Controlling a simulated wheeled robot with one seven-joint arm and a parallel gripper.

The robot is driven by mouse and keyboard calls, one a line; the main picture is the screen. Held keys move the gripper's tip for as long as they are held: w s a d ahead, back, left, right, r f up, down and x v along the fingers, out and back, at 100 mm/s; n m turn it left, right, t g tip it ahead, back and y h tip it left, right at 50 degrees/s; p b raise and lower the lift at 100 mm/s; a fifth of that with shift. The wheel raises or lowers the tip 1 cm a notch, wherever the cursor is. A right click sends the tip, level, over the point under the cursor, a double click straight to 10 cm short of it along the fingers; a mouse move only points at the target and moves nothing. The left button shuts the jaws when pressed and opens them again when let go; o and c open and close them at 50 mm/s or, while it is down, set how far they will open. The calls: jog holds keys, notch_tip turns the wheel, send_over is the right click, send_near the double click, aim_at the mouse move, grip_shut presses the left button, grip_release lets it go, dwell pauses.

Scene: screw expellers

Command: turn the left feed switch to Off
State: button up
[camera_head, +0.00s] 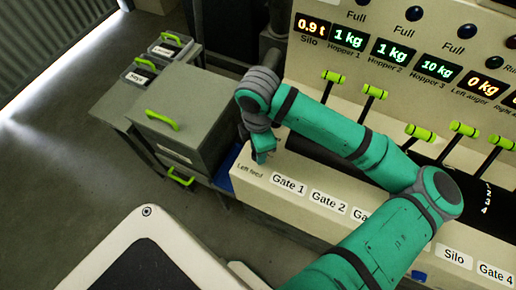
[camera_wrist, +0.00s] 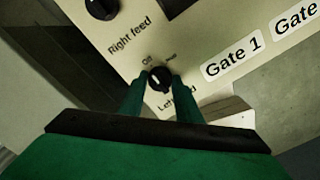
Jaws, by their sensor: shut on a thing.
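The left feed switch (camera_wrist: 159,79) is a black round knob with a white pointer mark on the cream panel (camera_wrist: 205,38). In the wrist view the two green fingers of my gripper (camera_wrist: 159,88) are on either side of the knob and shut on it. The white mark points up and slightly left, towards the small "Off" label above the knob. The "Left feed" label is partly hidden behind the fingers. In the head view my gripper (camera_head: 262,150) is at the panel's left end, above the "Left feed" label, and hides the knob.
The right feed switch (camera_wrist: 102,8), another black knob, is at the top left of the wrist view. Gate labels run along the panel to the right. Several levers with lime handles (camera_head: 375,91) stand behind my arm. A grey cabinet (camera_head: 185,115) stands left of the panel.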

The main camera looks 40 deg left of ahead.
jog(key=o, duration=1.1)
jog(key=shift+c, duration=0.2)
notch_tip(320, 180, up, 11)
jog(key=shift+w+f, duration=0.1)
